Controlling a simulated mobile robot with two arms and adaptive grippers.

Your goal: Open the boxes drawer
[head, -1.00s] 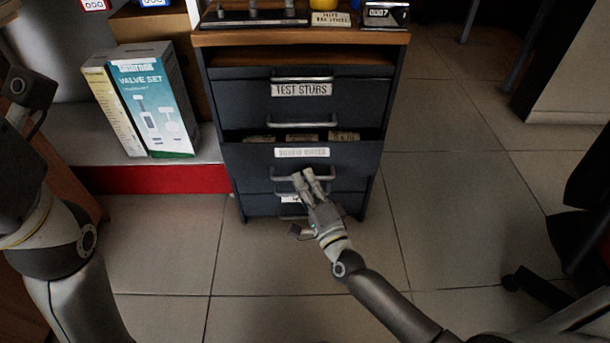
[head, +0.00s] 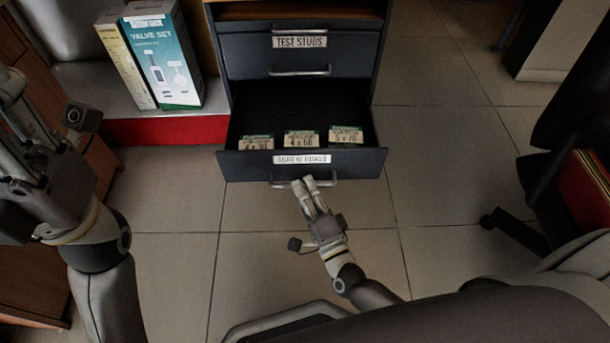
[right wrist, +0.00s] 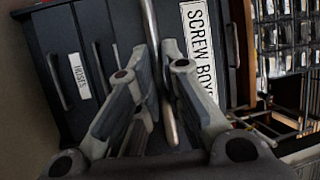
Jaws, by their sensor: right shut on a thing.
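The boxes drawer (head: 236,165) is pulled well out of the dark cabinet. Its white label reads "SCREW BOXES" in the right wrist view (right wrist: 199,45). Three small boxes (head: 301,139) with green edges lie inside it. My right gripper (head: 304,183) is shut on the drawer's metal bar handle (head: 343,181); the handle also shows between the fingers in the right wrist view (right wrist: 154,30). My left gripper (head: 22,150) is at the left edge of the head view, away from the cabinet; its fingertips are not clear.
Valve set boxes (head: 165,60) stand on a red-edged ledge (head: 165,130) at left. A dark chair (head: 565,120) stands at right. Tiled floor (head: 440,190) is free between cabinet and chair. A "HOSES" drawer (right wrist: 80,75) shows below.

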